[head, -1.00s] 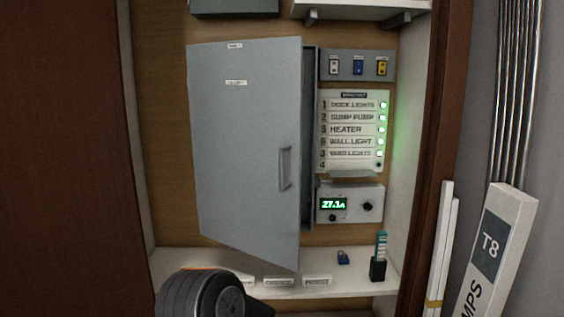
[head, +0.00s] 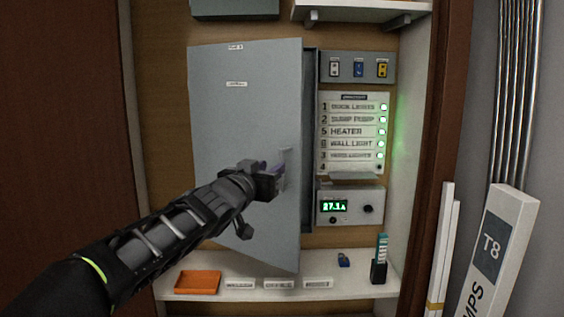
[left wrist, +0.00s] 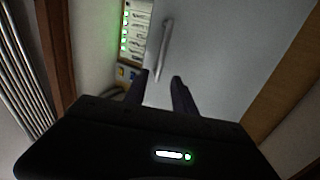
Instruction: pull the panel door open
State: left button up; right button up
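The grey panel door (head: 245,115) stands slightly ajar, its right edge out from the cabinet body. Its bar handle (head: 287,152) is near the right edge, partly hidden by my left gripper (head: 277,172). In the left wrist view the pale handle (left wrist: 164,45) runs up the door face (left wrist: 215,50), in line with the gap between my left fingers (left wrist: 160,84). Those fingers are apart, with nothing clearly gripped. Whether they touch the handle or door I cannot tell. My right gripper is not in view.
Right of the door are a switch strip (head: 357,67), a labelled breaker list (head: 352,130) and a meter box (head: 350,205). The shelf (head: 215,297) below holds an orange tray (head: 198,282), a blue padlock (head: 343,260) and a dark holder (head: 379,271). White strips lean at right.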

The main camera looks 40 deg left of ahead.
pick_arm(q)
jog(key=shift+w, duration=0.15)
send_over(282, 188)
jog(key=shift+w+a, duration=0.2)
jog(key=shift+w, duration=0.1)
grip_shut()
dwell(0.3)
jog(key=shift+p, duration=0.3)
dwell(0.9)
